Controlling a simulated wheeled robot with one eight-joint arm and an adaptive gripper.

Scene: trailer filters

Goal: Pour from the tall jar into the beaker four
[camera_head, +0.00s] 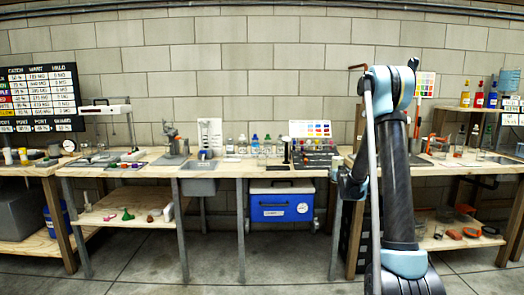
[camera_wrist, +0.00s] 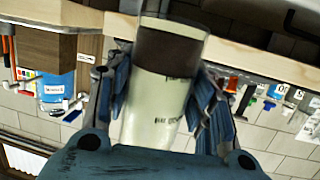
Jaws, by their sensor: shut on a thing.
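In the wrist view, my gripper (camera_wrist: 160,85) is shut on a tall cylinder, which looks like the tall jar (camera_wrist: 158,112). The jar has a dark brown band at its upper part in the picture and a pale cream part below, with small dark lettering. The blue-grey fingers press on both its sides. In the head view, my arm stands at the right and hides most of the gripper and the jar. Small clear glass vessels (camera_head: 262,158) stand on the middle bench; I cannot tell which is beaker four.
The long wooden bench (camera_head: 120,173) runs along the block wall. Several bottles (camera_head: 242,144) and a colour chart (camera_head: 312,129) stand at its back. A grey sink (camera_head: 199,186) is set in it. A blue cooler (camera_head: 282,207) sits below. The floor in front is clear.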

